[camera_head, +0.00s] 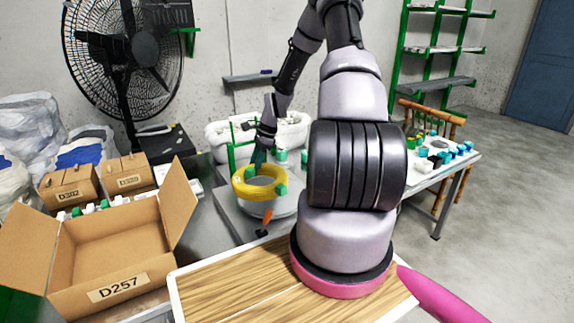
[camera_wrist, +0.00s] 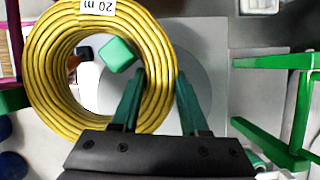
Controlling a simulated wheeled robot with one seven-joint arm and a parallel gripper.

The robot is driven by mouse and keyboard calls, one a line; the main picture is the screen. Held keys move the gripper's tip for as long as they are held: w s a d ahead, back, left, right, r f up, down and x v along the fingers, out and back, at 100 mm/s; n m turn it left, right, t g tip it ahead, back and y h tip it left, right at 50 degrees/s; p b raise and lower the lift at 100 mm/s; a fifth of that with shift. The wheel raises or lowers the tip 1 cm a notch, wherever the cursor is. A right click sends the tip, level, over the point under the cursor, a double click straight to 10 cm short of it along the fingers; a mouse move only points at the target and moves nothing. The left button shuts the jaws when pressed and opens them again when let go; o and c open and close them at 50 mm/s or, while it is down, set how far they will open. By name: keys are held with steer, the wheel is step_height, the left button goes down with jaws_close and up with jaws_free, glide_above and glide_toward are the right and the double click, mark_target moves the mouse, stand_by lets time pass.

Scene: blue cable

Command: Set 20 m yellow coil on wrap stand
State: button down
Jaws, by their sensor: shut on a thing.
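The yellow coil (camera_head: 243,193) is level at the wrap stand (camera_head: 284,207), a pale round base with a white hub and green-tipped parts. In the wrist view the coil (camera_wrist: 45,72) shows its "20 m" label. A green block (camera_wrist: 118,54) of the stand shows through its hole. My gripper (camera_head: 258,160) comes down from above at the coil's far side. In the wrist view my gripper (camera_wrist: 163,85) is shut on the coil's right side, one finger inside the hole, one outside. I cannot tell whether the coil bears fully on the stand.
An orange-handled tool (camera_head: 266,217) is in front of the stand. An open box D257 (camera_head: 118,290) stands at left, near closed boxes. A white tub (camera_head: 215,140) is behind. A green frame (camera_wrist: 285,62) is close to the gripper's right. A wooden-topped surface (camera_head: 225,285) lies in front.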

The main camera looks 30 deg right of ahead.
mark_target(268, 164)
steer(key=d+m+t, duration=0.1)
steer(key=d+m, duration=0.1)
steer(key=d+f+m+h, duration=0.1)
steer(key=d+m, duration=0.1)
steer(key=m, duration=0.1)
steer(key=d+m+t, duration=0.1)
steer(key=m, duration=0.2)
steer(key=shift+w+d+f+t+h, duration=0.2)
steer(key=shift+w+d+t+h, duration=0.1)
steer(key=shift+w+d, duration=0.1)
steer(key=s+d+f+m+t+h, duration=0.1)
steer(key=d+m+h, duration=0.2)
steer(key=d+m, duration=0.45)
steer(key=shift+s+a+f, duration=0.1)
steer(key=shift+a+f, duration=0.05)
steer(key=shift+f, duration=3.2)
steer(key=shift+c, duration=0.9)
jaws_free()
steer(key=shift+s, duration=0.1)
